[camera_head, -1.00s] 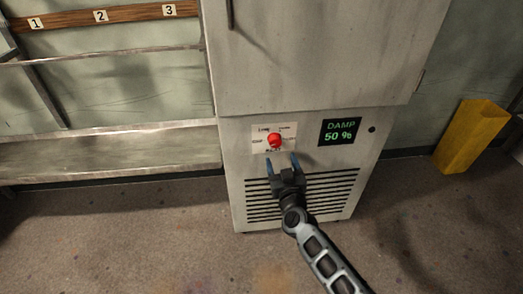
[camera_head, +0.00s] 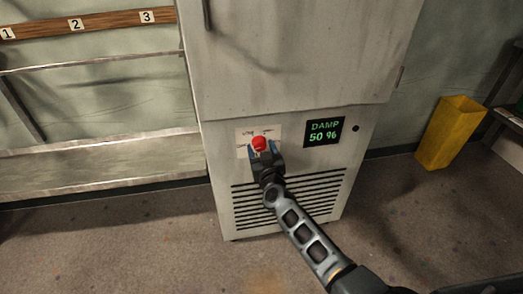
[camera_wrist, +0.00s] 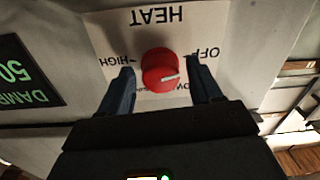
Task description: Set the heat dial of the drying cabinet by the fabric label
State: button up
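The red heat dial (camera_head: 259,143) sits on a white plate (camera_head: 243,135) on the lower front of the grey drying cabinet (camera_head: 295,55). In the wrist view the dial (camera_wrist: 158,66) appears with upside-down lettering: HEAT above, HIGH at the left, OFF at the right, and a partly hidden word below right. My gripper (camera_head: 262,151) is open, with one blue finger on each side of the dial. Whether the fingers touch it I cannot tell. No fabric label is recognisable.
A display (camera_head: 323,132) right of the dial reads DAMP 50 %. A yellow bin (camera_head: 449,132) stands at the right. Metal shelving (camera_head: 110,160) is at the left, below a wooden strip (camera_head: 110,21) numbered 1 to 3. The floor in front is clear.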

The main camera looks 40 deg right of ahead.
jog(key=c, duration=0.9)
